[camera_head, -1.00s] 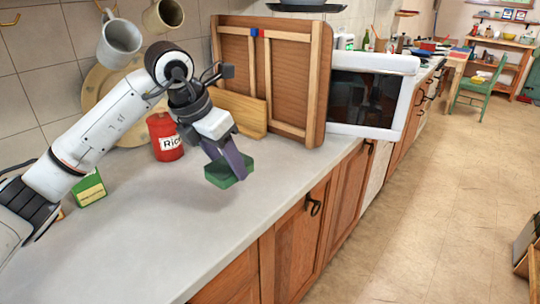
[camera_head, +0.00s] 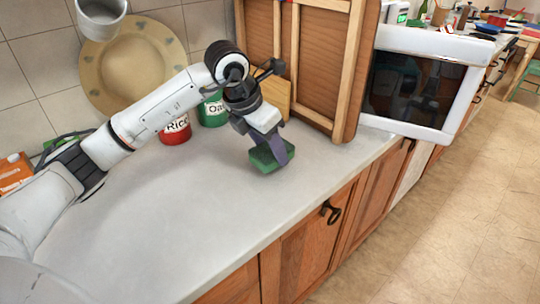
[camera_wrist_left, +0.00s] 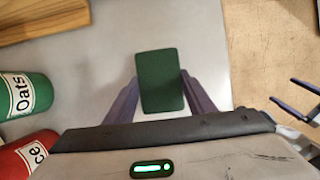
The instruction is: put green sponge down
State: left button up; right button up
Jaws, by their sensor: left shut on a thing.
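The green sponge (camera_head: 264,158) is between the fingers of my left gripper (camera_head: 272,152), low over the grey counter (camera_head: 205,215). I cannot tell whether it touches the counter. In the left wrist view the sponge (camera_wrist_left: 160,80) is a dark green block, with a purple-grey finger on each side. My left gripper is shut on it. At the right edge of the left wrist view, my right gripper (camera_wrist_left: 292,108) shows two dark fingers apart, with nothing between them, over the floor.
A red rice tin (camera_head: 175,131) and a green oats tin (camera_head: 212,112) stand behind the arm. A wooden framed panel (camera_head: 318,60) and a white microwave (camera_head: 412,82) stand to the right. The counter's front is clear.

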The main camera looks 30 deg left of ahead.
aim_at(266, 151)
pick_arm(q)
notch_tip(266, 151, down, 3)
jog(key=shift+r, duration=0.2)
jog(key=shift+f, duration=0.15)
pick_arm(e)
jog(key=shift+w+r, duration=0.35)
jog(key=shift+w, duration=0.05)
pick_arm(q)
jog(key=shift+f, duration=0.1)
jog(key=o, duration=1.1)
pick_arm(e)
jog(key=shift+f, duration=0.1)
pick_arm(q)
jog(key=shift+r, duration=0.2)
jog(key=v, duration=1.2)
jog(key=shift+w+a, duration=0.1)
pick_arm(e)
jog(key=shift+s+f, duration=0.15)
jog(key=shift+f, duration=0.2)
jog(key=shift+s, duration=0.1)
